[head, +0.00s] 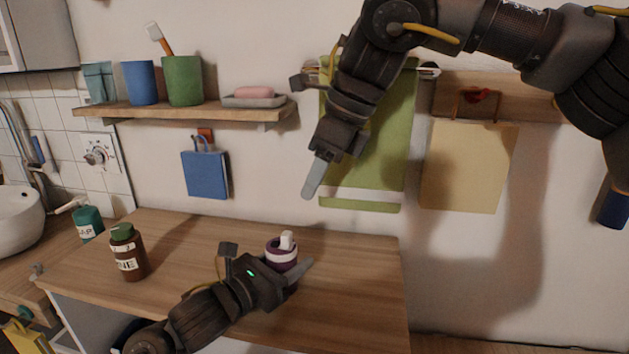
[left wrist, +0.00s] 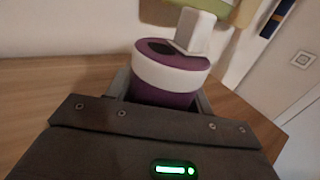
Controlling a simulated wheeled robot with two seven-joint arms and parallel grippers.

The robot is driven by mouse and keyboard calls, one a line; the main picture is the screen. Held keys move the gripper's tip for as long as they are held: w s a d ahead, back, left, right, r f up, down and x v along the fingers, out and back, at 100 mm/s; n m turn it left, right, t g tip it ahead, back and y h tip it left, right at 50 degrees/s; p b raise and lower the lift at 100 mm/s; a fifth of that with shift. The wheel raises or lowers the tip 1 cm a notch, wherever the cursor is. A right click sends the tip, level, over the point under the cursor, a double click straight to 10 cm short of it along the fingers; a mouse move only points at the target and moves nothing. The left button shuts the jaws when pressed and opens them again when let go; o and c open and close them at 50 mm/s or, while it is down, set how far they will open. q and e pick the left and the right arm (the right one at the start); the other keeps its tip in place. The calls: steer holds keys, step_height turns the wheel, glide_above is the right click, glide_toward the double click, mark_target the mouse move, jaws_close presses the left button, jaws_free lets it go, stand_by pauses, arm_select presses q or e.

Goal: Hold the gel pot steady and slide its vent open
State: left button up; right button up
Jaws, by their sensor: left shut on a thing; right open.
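The gel pot (head: 281,257) is purple with a white band and stands upright on the wooden counter. My left gripper (head: 290,274) is shut around its body, low on the sides. In the left wrist view the pot (left wrist: 165,75) sits between the fingers. A white block-shaped tab (left wrist: 195,30) stands on its purple top, with a dark oval patch (left wrist: 160,46) beside it. Whether this patch is an open vent I cannot tell for sure. My right gripper (head: 315,177) is open and empty, pointing down, above the pot and apart from it.
A brown bottle with a green cap (head: 127,252) stands at the counter's left. A shelf (head: 190,112) with cups and a soap dish is above. A green towel (head: 385,150) and a tan sheet (head: 465,165) hang behind. The counter (head: 350,290) right of the pot is clear.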

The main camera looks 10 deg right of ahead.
arm_select(q)
steer(key=o, duration=1.1)
